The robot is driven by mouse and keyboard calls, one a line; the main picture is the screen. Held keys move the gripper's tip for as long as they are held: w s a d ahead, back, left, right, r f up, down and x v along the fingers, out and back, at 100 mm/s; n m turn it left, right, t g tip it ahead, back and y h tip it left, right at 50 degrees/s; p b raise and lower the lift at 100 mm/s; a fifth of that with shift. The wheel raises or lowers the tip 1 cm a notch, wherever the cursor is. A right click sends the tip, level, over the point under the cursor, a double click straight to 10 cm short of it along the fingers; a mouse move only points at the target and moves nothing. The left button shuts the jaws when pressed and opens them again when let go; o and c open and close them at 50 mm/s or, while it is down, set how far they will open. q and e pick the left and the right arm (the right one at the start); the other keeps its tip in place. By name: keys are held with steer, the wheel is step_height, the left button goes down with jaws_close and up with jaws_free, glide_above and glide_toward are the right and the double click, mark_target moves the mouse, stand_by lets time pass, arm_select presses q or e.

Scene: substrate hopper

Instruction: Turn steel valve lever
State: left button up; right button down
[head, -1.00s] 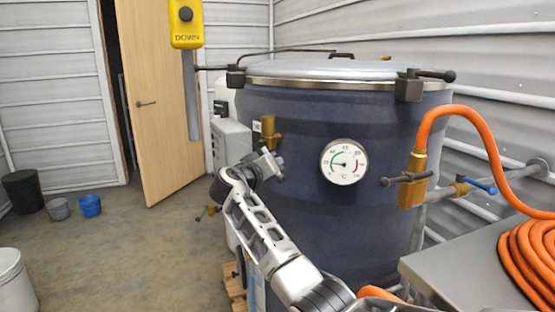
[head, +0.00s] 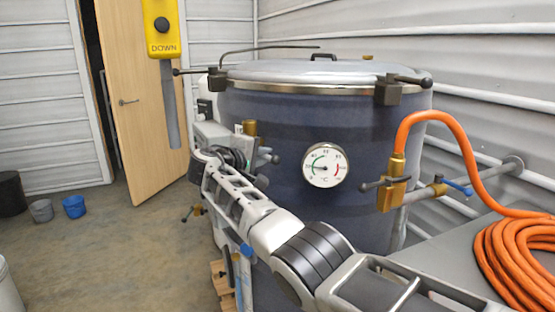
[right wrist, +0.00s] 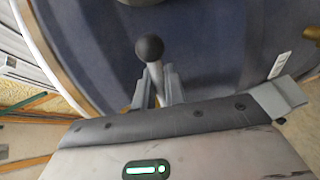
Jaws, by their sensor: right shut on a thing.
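The steel valve lever (right wrist: 156,78) shows in the right wrist view as a pale rod with a black ball knob (right wrist: 149,49). My right gripper (right wrist: 157,92) is shut on the rod, with a finger on each side and the knob beyond the fingertips. In the head view my right gripper (head: 264,157) is at the left front of the dark blue tank (head: 285,215), just below a brass fitting (head: 249,128). My own wrist hides most of the lever there. My left gripper is not in view.
A round dial (head: 325,165) sits on the tank front. A brass valve (head: 391,183) with an orange hose (head: 440,117) is to the right. A yellow DOWN pendant (head: 161,28) hangs at upper left. Open floor lies left, with small buckets (head: 74,207).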

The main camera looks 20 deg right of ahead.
steer(key=shift+r+n, duration=0.2)
steer(key=shift+n, duration=0.2)
stand_by(0.3)
steer(key=c, duration=1.6)
jaws_free()
steer(key=shift+r, duration=0.1)
steer(key=shift+o, duration=0.2)
steer(key=shift+a, duration=0.1)
steer(key=b+v, duration=0.1)
steer(key=v, duration=1.5)
steer(key=shift+b, duration=0.35)
steer(key=shift+w, duration=0.15)
